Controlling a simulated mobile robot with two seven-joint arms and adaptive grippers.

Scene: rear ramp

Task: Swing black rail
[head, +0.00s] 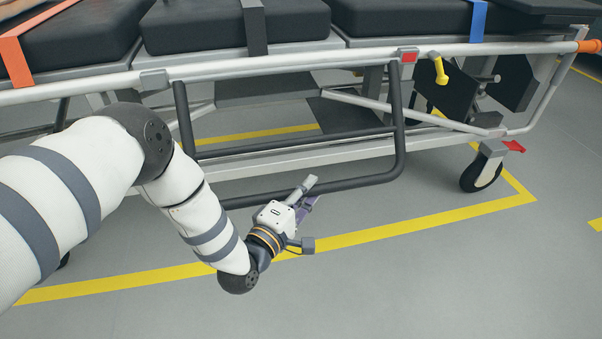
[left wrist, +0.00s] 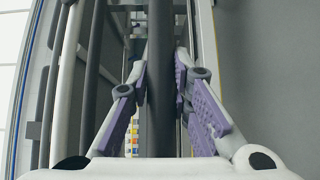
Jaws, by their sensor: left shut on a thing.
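The black rail (head: 365,181) is a U-shaped tube frame hanging down from the near side of a stretcher, with its lower bar below the stretcher's side frame. My left gripper (head: 306,194) is at the middle of that lower bar and is shut on it. In the left wrist view the dark bar (left wrist: 160,100) runs between the purple-padded fingers of my left gripper (left wrist: 160,72). The fingers hide part of the bar in the head view. My right gripper is not in view.
The stretcher (head: 330,62) has black cushions, with orange, dark and blue straps. A yellow handle (head: 438,68) and a wheel (head: 482,173) with a red pedal (head: 514,146) are at the right. The grey floor in front, with yellow lines (head: 420,219), is clear.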

